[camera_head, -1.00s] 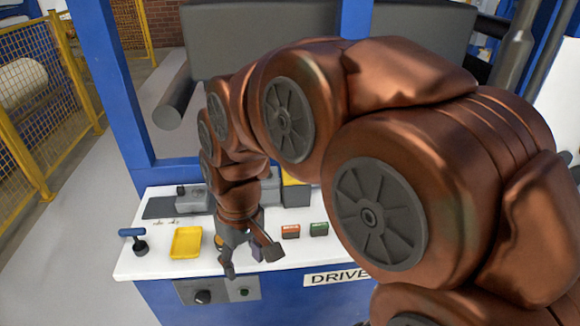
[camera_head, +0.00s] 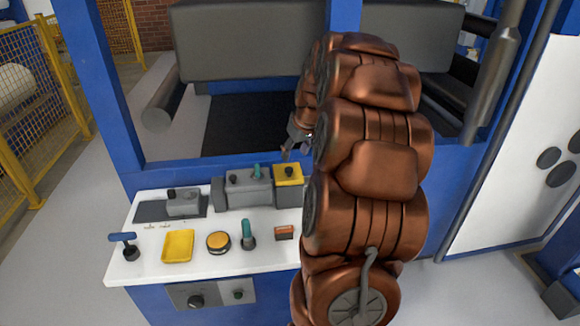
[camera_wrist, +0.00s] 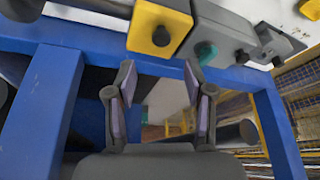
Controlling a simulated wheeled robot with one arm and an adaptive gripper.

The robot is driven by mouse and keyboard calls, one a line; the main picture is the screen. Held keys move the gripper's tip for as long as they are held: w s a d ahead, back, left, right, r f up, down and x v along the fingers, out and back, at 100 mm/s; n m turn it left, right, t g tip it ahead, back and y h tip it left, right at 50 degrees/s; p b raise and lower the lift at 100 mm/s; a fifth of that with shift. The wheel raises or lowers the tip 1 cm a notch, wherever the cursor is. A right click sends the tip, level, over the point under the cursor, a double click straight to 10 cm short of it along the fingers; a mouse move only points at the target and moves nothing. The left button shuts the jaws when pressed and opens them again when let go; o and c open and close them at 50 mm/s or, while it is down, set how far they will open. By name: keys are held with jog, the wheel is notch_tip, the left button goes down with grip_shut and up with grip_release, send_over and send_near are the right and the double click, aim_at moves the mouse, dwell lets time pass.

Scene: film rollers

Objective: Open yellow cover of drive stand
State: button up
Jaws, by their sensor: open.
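The yellow cover (camera_head: 288,174) with a small dark knob sits shut on top of a grey box on the drive stand's white panel (camera_head: 190,277). It also shows at the top of the wrist view (camera_wrist: 160,29). My gripper (camera_head: 293,152) is open and empty, just behind and above the cover in the head view, apart from it. In the wrist view my gripper (camera_wrist: 160,84) has its two fingers spread, below the cover in the picture. My arm hides the right part of the panel in the head view.
A grey housing with a green lever (camera_head: 250,188) adjoins the cover's left side. A yellow tray (camera_head: 178,246), an orange button (camera_head: 218,242), a green-topped knob (camera_head: 248,236) and a blue-handled lever (camera_head: 124,245) stand nearer the front. A blue frame post (camera_head: 100,95) rises at left.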

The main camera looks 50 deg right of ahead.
aim_at(289, 169)
jog(key=shift+p+x, duration=0.95)
jog(key=shift+x, duration=2.85)
jog(key=shift+a, duration=0.1)
grip_shut()
